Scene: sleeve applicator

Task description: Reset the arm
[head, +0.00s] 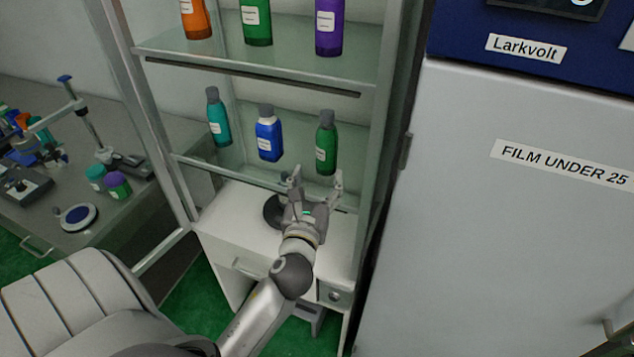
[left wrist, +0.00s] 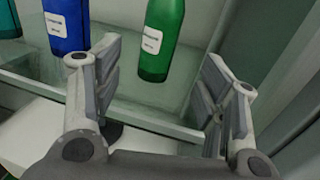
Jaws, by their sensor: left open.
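My left gripper (head: 314,185) is open and empty, just in front of and below the edge of the lower glass shelf (head: 255,181). Its two fingers also show in the left wrist view (left wrist: 165,95), spread apart. A green bottle (head: 326,145) stands upright on that shelf beyond the gap between the fingers, and it shows in the left wrist view (left wrist: 161,38) with nothing touching it. A blue bottle (head: 268,138) stands to its left. My right gripper is in neither view.
A teal bottle (head: 217,120) stands left on the same shelf. Orange, green and purple bottles stand on the upper shelf (head: 270,62). A large grey machine (head: 500,230) is at right. A grey bench (head: 150,200) with tools is at left.

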